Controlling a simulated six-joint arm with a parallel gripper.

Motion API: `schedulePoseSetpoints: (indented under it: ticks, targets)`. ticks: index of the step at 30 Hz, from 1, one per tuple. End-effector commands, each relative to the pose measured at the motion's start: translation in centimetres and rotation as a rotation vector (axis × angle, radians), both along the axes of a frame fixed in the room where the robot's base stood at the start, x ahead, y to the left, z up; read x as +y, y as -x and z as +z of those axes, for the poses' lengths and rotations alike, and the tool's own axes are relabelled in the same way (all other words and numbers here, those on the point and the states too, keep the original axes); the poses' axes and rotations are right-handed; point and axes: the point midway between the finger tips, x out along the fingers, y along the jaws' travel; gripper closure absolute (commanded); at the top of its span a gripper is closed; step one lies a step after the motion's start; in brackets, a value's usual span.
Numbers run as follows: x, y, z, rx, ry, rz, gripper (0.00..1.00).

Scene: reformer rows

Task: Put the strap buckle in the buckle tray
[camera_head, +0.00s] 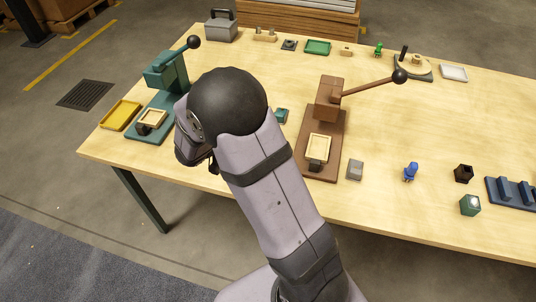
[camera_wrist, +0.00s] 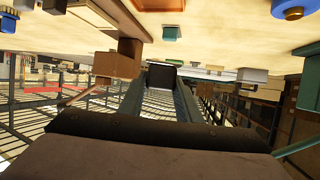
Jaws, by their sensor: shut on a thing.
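My gripper (camera_wrist: 161,88) is shut on a small dark square piece (camera_wrist: 162,74) with a pale edge, which I take to be the strap buckle. In the head view my own arm hides the fingers and the held piece; the wrist is over the table's front left part, between the two presses. No tray is clearly marked as the buckle tray. A yellow tray (camera_head: 120,115) lies at the left edge, a green tray (camera_head: 317,47) at the back and a white tray (camera_head: 453,73) at the back right.
A teal lever press (camera_head: 168,75) stands left of my wrist and a brown lever press (camera_head: 329,100) right of it, its lever reaching right. A grey toolbox (camera_head: 221,28) is at the back left. Small blue, black and green pieces lie front right. The right middle of the table is clear.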

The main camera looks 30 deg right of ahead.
Motion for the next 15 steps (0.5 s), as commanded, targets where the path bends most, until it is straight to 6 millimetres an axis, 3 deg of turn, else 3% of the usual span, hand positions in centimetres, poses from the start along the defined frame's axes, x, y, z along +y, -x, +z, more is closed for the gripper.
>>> schedulePoseSetpoints:
  ticks: [3,6,15]
  targets:
    - [-0.7,2.3,-1.2,0.003,0.002,-0.099,0.96]
    - [-1.0,3.4,-1.7,0.002,0.001,-0.119,0.96]
    - [-0.9,3.2,-2.4,0.001,0.001,-0.088,0.96]
